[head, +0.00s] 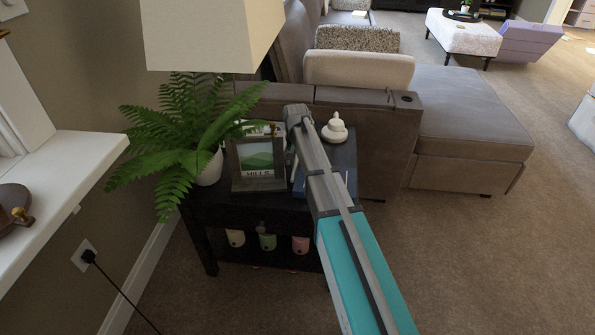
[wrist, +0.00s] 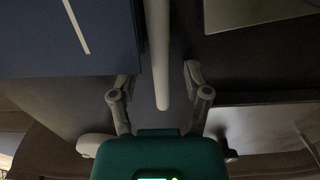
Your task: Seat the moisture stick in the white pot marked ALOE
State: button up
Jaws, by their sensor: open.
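In the wrist view my gripper (wrist: 157,82) is open, its two fingers spread on either side of a pale, smooth rod (wrist: 158,45) that looks like the moisture stick. The rod's near end lies between the fingers, with gaps to both. On the table's lower shelf stand a whitish pot (head: 236,238), a green pot (head: 267,242) and a pink pot (head: 300,245). Any ALOE marking is too small to read.
The side table (head: 240,219) holds a fern (head: 170,135) in a white planter, a HILLS picture frame (head: 257,163), a white lidded jar (head: 335,129) and a blue book (wrist: 65,38). A lampshade (head: 210,35) hangs above. A sofa (head: 375,135) stands close behind. Carpet is clear at right.

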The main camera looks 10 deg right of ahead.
dwell(0.6)
grip_shut()
